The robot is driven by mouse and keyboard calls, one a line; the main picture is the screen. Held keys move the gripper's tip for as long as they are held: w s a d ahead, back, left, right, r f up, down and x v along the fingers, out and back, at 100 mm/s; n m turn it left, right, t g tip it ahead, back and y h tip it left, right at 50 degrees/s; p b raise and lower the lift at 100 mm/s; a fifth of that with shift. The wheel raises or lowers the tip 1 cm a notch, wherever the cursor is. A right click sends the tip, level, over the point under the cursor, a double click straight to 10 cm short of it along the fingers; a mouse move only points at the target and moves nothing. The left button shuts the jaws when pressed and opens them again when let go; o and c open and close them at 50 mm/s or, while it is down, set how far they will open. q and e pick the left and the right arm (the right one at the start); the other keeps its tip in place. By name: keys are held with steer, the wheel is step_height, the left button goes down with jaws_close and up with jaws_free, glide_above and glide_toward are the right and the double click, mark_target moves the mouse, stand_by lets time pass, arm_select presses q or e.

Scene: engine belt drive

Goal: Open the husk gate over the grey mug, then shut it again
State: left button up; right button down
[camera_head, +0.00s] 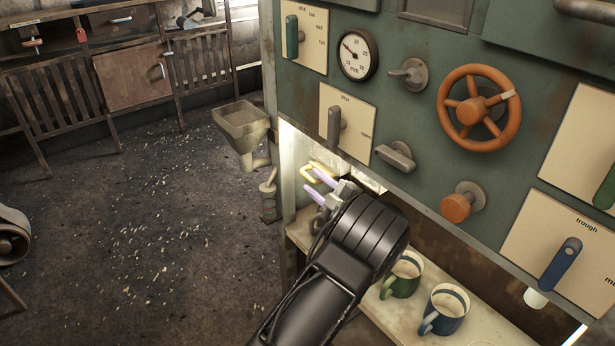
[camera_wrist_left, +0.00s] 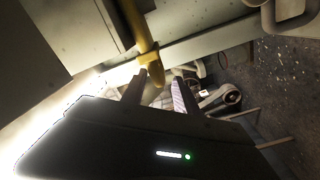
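My left gripper (camera_head: 317,184) is open under the lower left edge of the green panel, with two pale purple fingertips apart. A yellow handle (camera_head: 308,175) shows right by the fingertips; in the left wrist view the yellow handle (camera_wrist_left: 138,24) comes down towards the gap between the fingers (camera_wrist_left: 160,86). I cannot tell whether it touches them. No label marks it as the husk gate. A grey lever (camera_head: 334,124) sits on a plate reading shut and open. No grey mug is seen; my left arm hides part of the shelf. My right gripper is not in view.
A green mug (camera_head: 402,275) and a blue mug (camera_head: 445,310) stand on the shelf (camera_head: 388,322) beside my left arm. The green panel (camera_head: 420,120) above carries an orange handwheel (camera_head: 478,108) and other knobs. A hopper (camera_head: 240,123) stands left of the panel.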

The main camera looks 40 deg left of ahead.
mark_target(307, 175)
arm_select(q)
steer(key=shift+x, duration=1.95)
jaws_close()
